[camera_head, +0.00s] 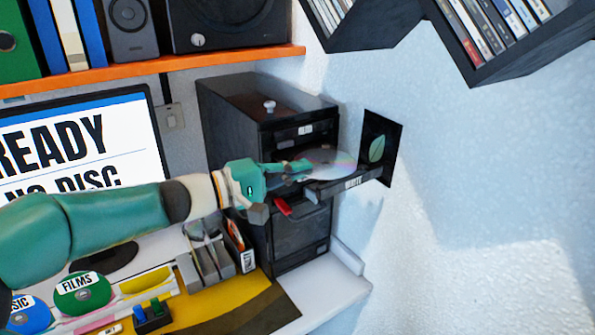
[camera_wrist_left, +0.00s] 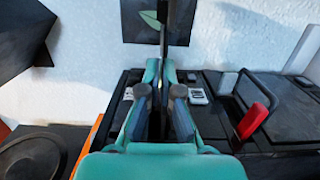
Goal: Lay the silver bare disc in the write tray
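The silver bare disc (camera_head: 330,162) lies roughly flat at the drive's open write tray (camera_head: 345,184), which is marked WRITE and sticks out of the black tower (camera_head: 235,120). My left gripper (camera_head: 300,168) reaches in from the left with its fingers at the disc's near-left edge. In the left wrist view the fingers (camera_wrist_left: 160,88) are close together, with a thin dark edge, apparently the disc, standing up between them. The disc covers much of the tray. I cannot tell whether it touches the tray. My right gripper is not in view.
A red part (camera_head: 282,207) juts from the tower below the tray. A black panel with a leaf (camera_head: 380,148) is on the wall beside the tray. The monitor (camera_head: 85,140) reads READY and NO DISC. A FILMS disc (camera_head: 82,293) and a grey rack (camera_head: 205,262) are on the desk.

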